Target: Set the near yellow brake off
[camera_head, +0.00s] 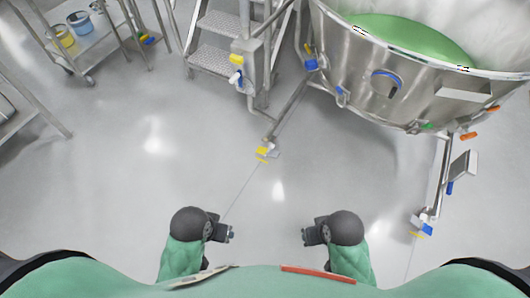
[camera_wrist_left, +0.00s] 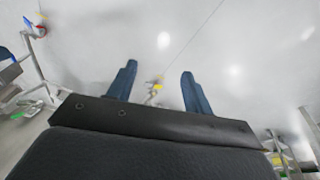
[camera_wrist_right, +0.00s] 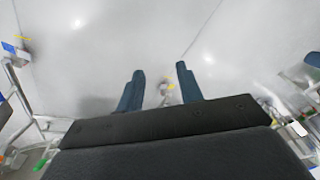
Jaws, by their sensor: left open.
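A yellow brake pedal (camera_head: 263,152) sits on a caster at the end of a metal leg of the large vessel, on the floor ahead of my grippers. It also shows small in the left wrist view (camera_wrist_left: 158,79) and the right wrist view (camera_wrist_right: 171,87). Another caster with blue and yellow parts (camera_head: 421,228) stands at lower right. Whether either pedal is up or down is too small to tell. My left gripper (camera_head: 230,234) and right gripper (camera_head: 305,235) are near my body, apart from the casters. Both are empty, with their fingers spread.
The steel vessel (camera_head: 385,85) with green contents fills the upper right. Metal steps (camera_head: 215,45) with a yellow-and-blue fitting stand at top centre. A cart (camera_head: 85,45) carrying yellow and blue buckets is at upper left. The grey floor between my grippers and the middle caster is clear.

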